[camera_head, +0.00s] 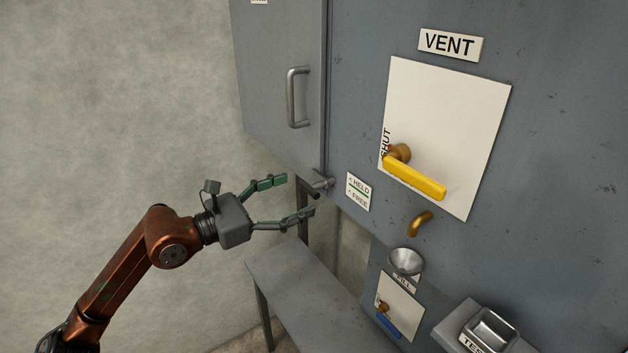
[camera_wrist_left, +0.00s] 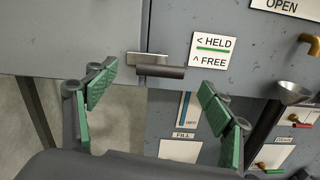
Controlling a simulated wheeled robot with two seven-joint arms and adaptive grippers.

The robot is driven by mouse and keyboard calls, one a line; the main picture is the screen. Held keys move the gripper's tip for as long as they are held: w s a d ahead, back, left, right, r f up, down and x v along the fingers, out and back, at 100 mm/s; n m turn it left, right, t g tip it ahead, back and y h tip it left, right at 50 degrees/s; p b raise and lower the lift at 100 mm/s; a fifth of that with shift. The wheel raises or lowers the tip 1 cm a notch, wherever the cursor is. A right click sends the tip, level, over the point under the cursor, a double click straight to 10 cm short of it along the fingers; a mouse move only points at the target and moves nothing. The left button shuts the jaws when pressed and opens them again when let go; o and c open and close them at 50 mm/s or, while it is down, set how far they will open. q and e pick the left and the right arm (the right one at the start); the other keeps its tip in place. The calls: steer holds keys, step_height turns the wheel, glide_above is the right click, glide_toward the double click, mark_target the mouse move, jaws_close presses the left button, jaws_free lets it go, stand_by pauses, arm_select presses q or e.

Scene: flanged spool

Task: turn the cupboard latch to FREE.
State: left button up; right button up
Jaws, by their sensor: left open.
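The cupboard latch (camera_head: 322,182) is a small grey metal piece at the lower right corner of the cupboard door (camera_head: 280,80). In the left wrist view the latch (camera_wrist_left: 160,71) has a dark bar lying level across the door's edge, with a lighter plate behind it. A label (camera_head: 358,192) to its right reads HELD with a left arrow and FREE with an up arrow. The bar lies level, along the HELD arrow. My left gripper (camera_head: 298,196) is open and empty, just left of the latch. In the wrist view the latch shows between its green-padded fingers, apparently untouched. My right gripper is out of view.
A grey bench (camera_head: 300,290) stands below the latch. To the right, the panel carries a yellow VENT lever (camera_head: 415,178), a brown spout (camera_head: 420,223), a funnel (camera_head: 405,260) and a blue lever (camera_head: 388,325). The door handle (camera_head: 293,97) is above. Open space lies left of the gripper.

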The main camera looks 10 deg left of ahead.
mark_target(305, 190)
arm_select(q)
steer(key=p+x, duration=0.2)
steer(key=x, duration=0.3)
steer(key=shift+d+r, duration=0.15)
steer(key=shift+w+d, duration=0.2)
steer(key=shift+w, duration=0.2)
steer(key=shift+f, duration=0.2)
steer(key=shift+c, duration=0.3)
steer(key=c, duration=1.2)
